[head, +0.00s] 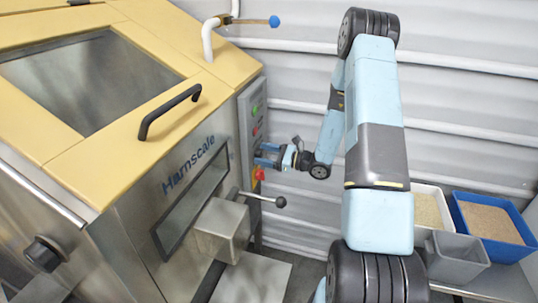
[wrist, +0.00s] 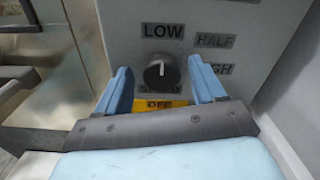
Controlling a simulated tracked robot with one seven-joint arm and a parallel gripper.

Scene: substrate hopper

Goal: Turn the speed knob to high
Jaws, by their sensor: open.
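The speed knob (wrist: 160,73) is a round dark dial on a grey panel in the wrist view. Its white mark points up toward the LOW label (wrist: 162,31). HALF (wrist: 215,40) is at the upper right; the HIGH label (wrist: 220,69) is at the right, its left part hidden by a finger. A yellow OFF label (wrist: 160,104) is below the knob. My gripper (wrist: 159,66) is open, with one blue finger on each side of the knob in the picture and visible gaps to it. In the head view my gripper (head: 266,156) is at the machine's side panel; the knob is not discernible there.
The Harnscale machine (head: 230,150) fills the left. Its side panel (head: 245,115) carries green and red buttons, with a red button (head: 259,173) just below my gripper. A black-knobbed lever (head: 262,198) sticks out lower down. Bins (head: 455,255) stand at the right.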

